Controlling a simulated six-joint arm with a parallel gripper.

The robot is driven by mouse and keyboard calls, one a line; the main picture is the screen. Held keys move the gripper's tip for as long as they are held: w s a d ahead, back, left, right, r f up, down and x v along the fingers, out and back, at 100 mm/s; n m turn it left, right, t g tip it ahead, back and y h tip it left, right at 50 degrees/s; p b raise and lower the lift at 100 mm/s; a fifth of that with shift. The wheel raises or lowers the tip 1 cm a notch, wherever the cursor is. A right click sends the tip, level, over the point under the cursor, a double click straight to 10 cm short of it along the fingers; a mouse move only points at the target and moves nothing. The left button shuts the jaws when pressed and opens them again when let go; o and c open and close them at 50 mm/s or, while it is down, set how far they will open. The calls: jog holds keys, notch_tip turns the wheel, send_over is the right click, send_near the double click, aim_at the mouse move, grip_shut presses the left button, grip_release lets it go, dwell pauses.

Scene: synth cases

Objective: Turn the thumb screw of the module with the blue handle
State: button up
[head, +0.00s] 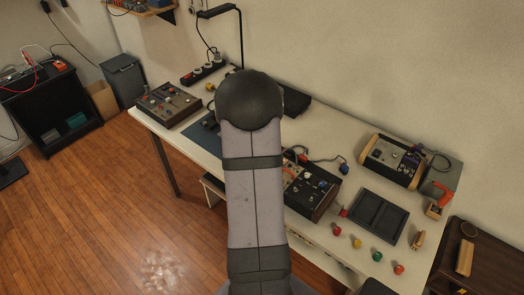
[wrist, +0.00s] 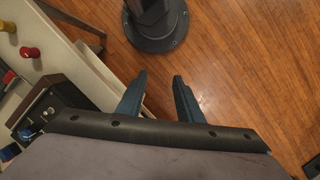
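I cannot make out a blue handle or a thumb screw on any module. A dark module with knobs (head: 312,190) stands mid-table, partly behind my arm in the head view; a panel with a blue knob (wrist: 25,133) shows at the left of the wrist view. Another module (head: 168,105) sits at the table's left end, and a wood-sided one (head: 390,160) at the right. A small blue-topped piece (head: 344,168) lies between modules. My gripper (wrist: 160,77) is open and empty, with the wood floor behind its fingers; the head view does not show it.
The white table (head: 320,138) runs along the wall. A dark tray (head: 378,213) lies at its right, with red, yellow and green knobs (head: 377,255) along the front edge. A power strip (head: 203,72) and lamp stand at the back. Open floor (head: 110,190) lies left.

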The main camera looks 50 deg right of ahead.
jog(key=w+d+r+m, duration=0.2)
jog(key=d+m, duration=0.1)
jog(key=d, duration=0.2)
jog(key=w+d+r+m+t+h+p, duration=0.1)
jog(key=w+d+r+m, duration=0.1)
jog(key=w+d+m, duration=0.1)
jog(key=w+d+r+m+p, duration=0.1)
jog(key=w+d+r+m, duration=0.1)
jog(key=d, duration=0.4)
jog(key=shift+w+d+m+t+h, duration=0.2)
jog(key=shift+w+m, duration=0.15)
jog(key=shift+m, duration=0.35)
jog(key=shift+w+d+m+t+h, duration=0.2)
jog(key=shift+w+m, duration=0.1)
jog(key=shift+m, duration=0.4)
jog(key=m, duration=0.1)
jog(key=w+d+r+m, duration=0.1)
jog(key=m, duration=0.2)
jog(key=shift+w+d+r+m, duration=0.15)
jog(key=shift+d+r+m, duration=0.15)
jog(key=shift+d+r, duration=0.1)
jog(key=m, duration=0.3)
jog(key=shift+a+m, duration=0.15)
jog(key=shift+m, duration=0.25)
jog(key=m, duration=0.3)
jog(key=shift+a+m, duration=0.1)
jog(key=shift+m, duration=0.3)
jog(key=shift+f+p, duration=1.35)
jog(key=shift+f, duration=2.3)
